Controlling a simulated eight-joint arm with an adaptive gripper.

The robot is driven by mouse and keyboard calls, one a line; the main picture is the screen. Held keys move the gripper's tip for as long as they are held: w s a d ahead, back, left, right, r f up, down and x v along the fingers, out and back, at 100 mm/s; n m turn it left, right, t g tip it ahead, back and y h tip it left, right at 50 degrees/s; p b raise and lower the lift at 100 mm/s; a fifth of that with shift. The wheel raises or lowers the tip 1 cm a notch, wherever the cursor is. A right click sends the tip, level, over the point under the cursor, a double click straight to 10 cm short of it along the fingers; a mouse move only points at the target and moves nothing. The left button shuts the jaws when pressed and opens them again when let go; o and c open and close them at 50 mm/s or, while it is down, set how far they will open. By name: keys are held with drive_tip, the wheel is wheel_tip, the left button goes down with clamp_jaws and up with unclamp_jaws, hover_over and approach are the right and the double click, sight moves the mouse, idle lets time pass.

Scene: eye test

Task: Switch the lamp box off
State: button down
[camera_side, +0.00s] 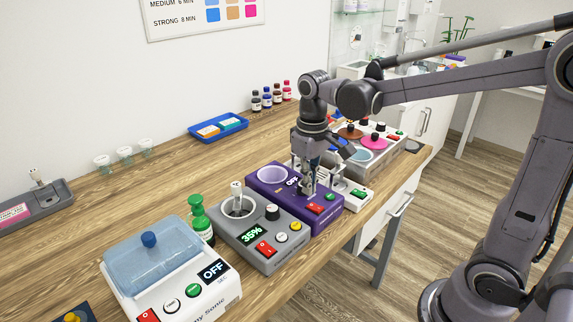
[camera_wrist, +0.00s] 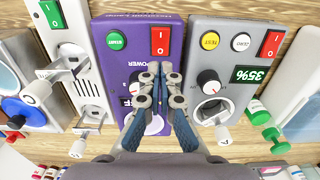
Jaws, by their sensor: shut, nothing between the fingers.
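The purple lamp box (camera_side: 262,194) stands mid-bench between a grey box and a white box. It also shows in the wrist view (camera_wrist: 118,75), with an upside-down "Halogen Lamp" label. Its red rocker switch (camera_wrist: 160,40) and round green START button (camera_wrist: 115,41) lie near its front edge. Its dark display (camera_wrist: 130,100) is partly covered by my fingers; the visible letters look like part of "OFF". My gripper (camera_wrist: 157,68) is shut and empty above the box, fingertips close to the red rocker. In the side view my gripper (camera_side: 307,193) hides part of the box; contact cannot be told.
The grey box (camera_side: 226,221) showing 35% stands close on the left in the side view. A white box (camera_side: 359,192) with a green switch stands close on the right.

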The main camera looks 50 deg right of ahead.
sight(311, 205)
drive_tip(key=shift+r, duration=2)
drive_tip(key=shift+s, duration=0.1)
drive_tip(key=shift+s, duration=0.3)
drive_tip(key=s+f+t, duration=0.3)
drive_tip(key=s+t, duration=0.4)
drive_tip(key=shift+s+a+f, duration=0.25)
drive_tip(key=shift+f, duration=0.1)
